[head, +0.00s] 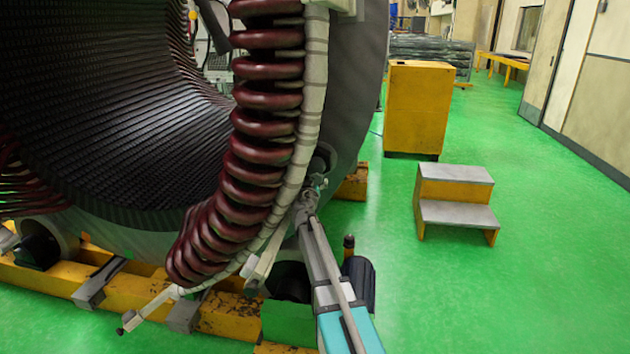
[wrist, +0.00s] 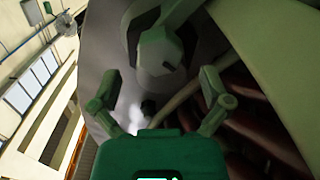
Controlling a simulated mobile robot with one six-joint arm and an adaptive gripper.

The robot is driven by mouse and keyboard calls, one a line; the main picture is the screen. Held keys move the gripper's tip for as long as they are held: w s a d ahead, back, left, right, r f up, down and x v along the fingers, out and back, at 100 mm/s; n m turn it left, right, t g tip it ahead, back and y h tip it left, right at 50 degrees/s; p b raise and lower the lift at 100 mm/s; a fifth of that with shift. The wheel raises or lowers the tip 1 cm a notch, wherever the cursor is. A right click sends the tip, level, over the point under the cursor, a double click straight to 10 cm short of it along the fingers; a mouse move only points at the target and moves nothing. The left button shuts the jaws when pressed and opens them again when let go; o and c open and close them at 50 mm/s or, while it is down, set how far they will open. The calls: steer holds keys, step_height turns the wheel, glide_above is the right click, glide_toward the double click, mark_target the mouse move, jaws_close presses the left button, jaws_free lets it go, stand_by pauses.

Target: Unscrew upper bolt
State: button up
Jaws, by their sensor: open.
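A grey bolt with a faceted head (wrist: 160,50) shows in the upper middle of the wrist view, against the stator frame. My gripper (wrist: 160,82) is open, with one finger on each side of the picture. The bolt head lies beyond the fingertips, roughly centred between them, with no visible contact. In the head view my gripper (head: 314,186) is small and close to the outer face of the stator ring, by a round grey fitting (head: 324,157). I cannot tell which bolt it faces there, as my arm and gripper partly cover the spot.
The large stator (head: 352,75) with dark red coils (head: 258,140) fills the left side. It rests on a yellow base (head: 150,300). Yellow steps (head: 455,190) and a yellow cabinet (head: 417,105) stand to the right. Green floor (head: 550,270) is clear at the right.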

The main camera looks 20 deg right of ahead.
mark_target(316, 180)
steer(key=shift+x, duration=1.6)
steer(key=c, duration=1.2)
steer(key=shift+o, duration=0.2)
